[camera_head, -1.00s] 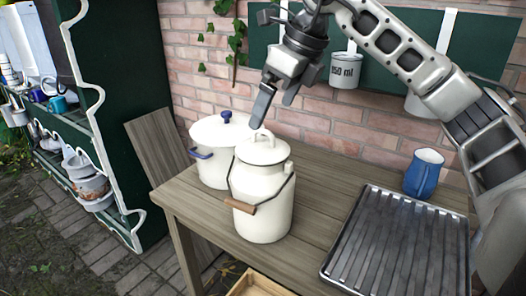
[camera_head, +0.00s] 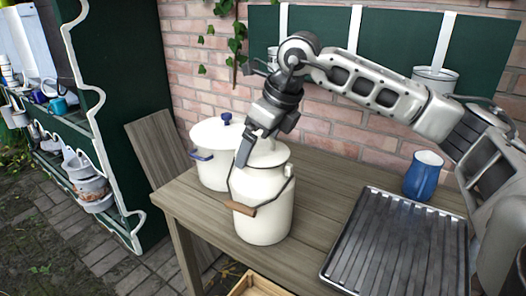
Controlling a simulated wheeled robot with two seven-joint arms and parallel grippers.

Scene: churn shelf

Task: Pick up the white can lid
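The white can (camera_head: 265,205) stands upright on the wooden table, with a wire bail and a wooden handle at its front. Its white lid (camera_head: 268,154) sits on top, and its knob is mostly hidden behind my gripper. My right gripper (camera_head: 256,150) points down at the lid from above, with its fingers at the height of the lid's top. One finger shows clearly on the left side; the other is hard to make out, so I cannot tell whether they touch the knob. My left gripper is not in view.
A white pot (camera_head: 213,140) with a blue knob stands close behind the can on the left. A ribbed metal tray (camera_head: 398,245) and a blue jug (camera_head: 423,177) are on the right. A brick wall (camera_head: 330,125) with hanging containers is behind. A green shelf (camera_head: 105,120) stands left.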

